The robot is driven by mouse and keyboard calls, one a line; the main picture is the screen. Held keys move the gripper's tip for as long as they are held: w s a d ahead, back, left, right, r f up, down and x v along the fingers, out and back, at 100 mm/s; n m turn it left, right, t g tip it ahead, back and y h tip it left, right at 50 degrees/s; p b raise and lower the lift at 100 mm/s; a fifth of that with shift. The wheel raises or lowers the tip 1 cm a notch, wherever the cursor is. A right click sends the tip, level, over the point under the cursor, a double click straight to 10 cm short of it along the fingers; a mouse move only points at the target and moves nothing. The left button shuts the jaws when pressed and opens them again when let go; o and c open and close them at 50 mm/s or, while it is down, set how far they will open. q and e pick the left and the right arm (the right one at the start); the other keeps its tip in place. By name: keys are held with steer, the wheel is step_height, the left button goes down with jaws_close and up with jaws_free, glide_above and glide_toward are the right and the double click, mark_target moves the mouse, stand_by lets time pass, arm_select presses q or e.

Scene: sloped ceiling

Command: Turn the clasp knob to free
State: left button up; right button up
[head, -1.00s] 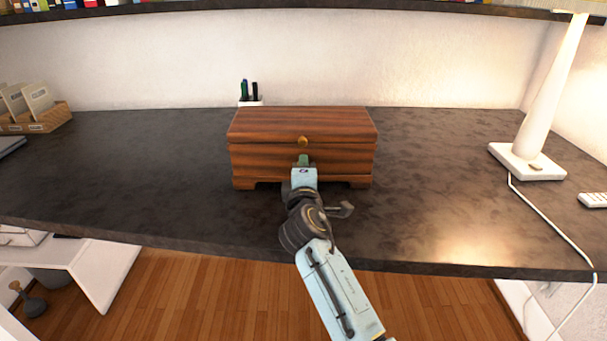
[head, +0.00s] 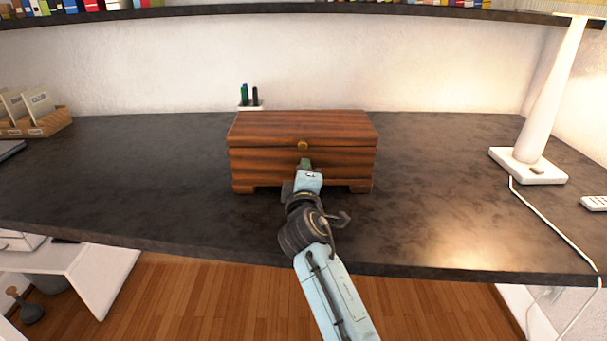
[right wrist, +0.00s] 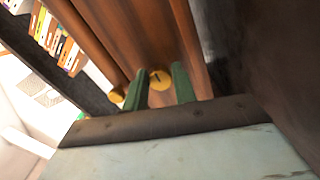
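A brown wooden chest (head: 345,160) with its lid down stands on the dark desk. A round gold knob (head: 302,145) sits at the front, near the lid line; it also shows at the left in the right wrist view (right wrist: 117,95). A second gold knob with a dark mark, the clasp knob (right wrist: 160,79), sits between the green fingers of my right gripper (right wrist: 160,83). The fingers are close together, one on each side of it, and seem to touch it. In the head view my right gripper (head: 308,169) is tilted and hides this knob. My left gripper is out of view.
A white lamp (head: 530,165) with a cord and a remote (head: 594,202) are at the right. A pen holder (head: 250,104) stands behind the chest. A card box (head: 40,122) is at the far left. The desk (head: 150,180) beside the chest is clear.

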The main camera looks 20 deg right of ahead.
steer(key=o, duration=0.4)
steer(key=shift+s, duration=0.2)
steer(key=p+v, duration=0.2)
steer(key=v, duration=0.9)
steer(key=shift+s+a, duration=0.15)
steer(key=shift+s, duration=0.2)
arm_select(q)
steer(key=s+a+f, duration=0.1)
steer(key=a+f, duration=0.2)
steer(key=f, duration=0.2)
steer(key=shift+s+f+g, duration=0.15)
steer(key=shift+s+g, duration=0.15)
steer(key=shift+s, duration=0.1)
arm_select(e)
steer(key=shift+s+a+r, duration=0.1)
steer(key=shift+s+a, duration=0.1)
steer(key=shift+s, duration=0.4)
